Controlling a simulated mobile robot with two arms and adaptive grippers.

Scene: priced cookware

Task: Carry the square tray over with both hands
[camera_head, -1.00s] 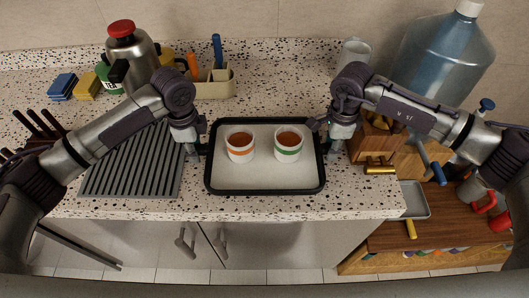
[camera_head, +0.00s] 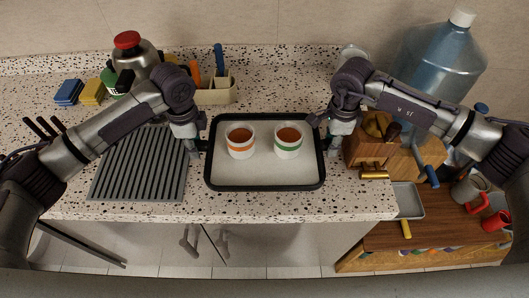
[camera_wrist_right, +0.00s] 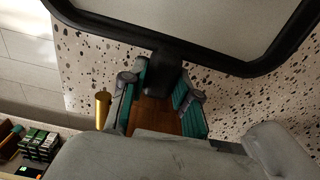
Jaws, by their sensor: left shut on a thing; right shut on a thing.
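The square tray (camera_head: 265,186) has a black rim and a pale inner surface, and lies over the speckled counter in the head view. Whether it touches the counter I cannot tell. On it stand two upright white cups with brown contents, one with an orange band (camera_head: 240,148) and one with a green band (camera_head: 288,149). My left gripper (camera_head: 203,146) is shut on the tray's left side. My right gripper (camera_head: 324,142) is shut on its right side. The right wrist view shows the tray's rim (camera_wrist_right: 252,66) and the right gripper (camera_wrist_right: 160,82) at its edge.
A grey ribbed mat (camera_head: 135,175) lies left of the tray. A kettle (camera_head: 137,58), sponges (camera_head: 92,91) and a caddy (camera_head: 216,93) stand behind. A wooden block (camera_head: 398,161) is close on the right, with a large water bottle (camera_head: 440,60) behind it. A lower wooden surface (camera_head: 400,232) is at right.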

